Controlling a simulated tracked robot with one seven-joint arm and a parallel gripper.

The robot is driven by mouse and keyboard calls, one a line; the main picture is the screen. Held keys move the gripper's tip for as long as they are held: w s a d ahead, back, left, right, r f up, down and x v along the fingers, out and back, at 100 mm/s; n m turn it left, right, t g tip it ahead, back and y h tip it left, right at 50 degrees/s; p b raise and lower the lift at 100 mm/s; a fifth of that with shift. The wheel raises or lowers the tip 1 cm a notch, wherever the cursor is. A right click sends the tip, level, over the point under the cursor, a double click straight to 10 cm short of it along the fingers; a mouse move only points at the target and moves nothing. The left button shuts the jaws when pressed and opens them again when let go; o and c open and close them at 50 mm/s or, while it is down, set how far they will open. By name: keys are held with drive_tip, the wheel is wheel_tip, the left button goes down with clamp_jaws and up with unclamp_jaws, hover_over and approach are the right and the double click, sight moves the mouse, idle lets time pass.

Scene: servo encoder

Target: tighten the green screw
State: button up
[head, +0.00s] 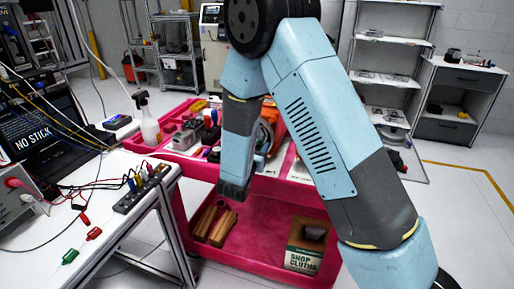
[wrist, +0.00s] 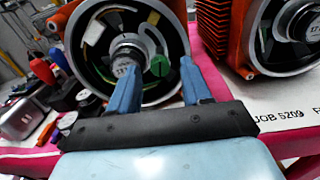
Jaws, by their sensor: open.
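The green screw (wrist: 159,67) is a round green head on the face of the left orange servo housing (wrist: 168,18), right of the silver central hub (wrist: 127,52). My gripper (wrist: 158,72) is open, with its two blue fingers pointing at this face. In the head view my arm hides most of the servo, and the screw and fingers cannot be made out.
A second orange servo (wrist: 255,35) stands to the right, above a white sheet marked JOB 5209 (wrist: 275,122). Both are on a red cart (head: 290,220), with pliers and small parts at the left. A spray bottle (head: 147,122) stands at the cart's left end, beside a white workbench (head: 110,185).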

drive_tip(key=shift+w, duration=0.2)
clamp_jaws()
idle(0.4)
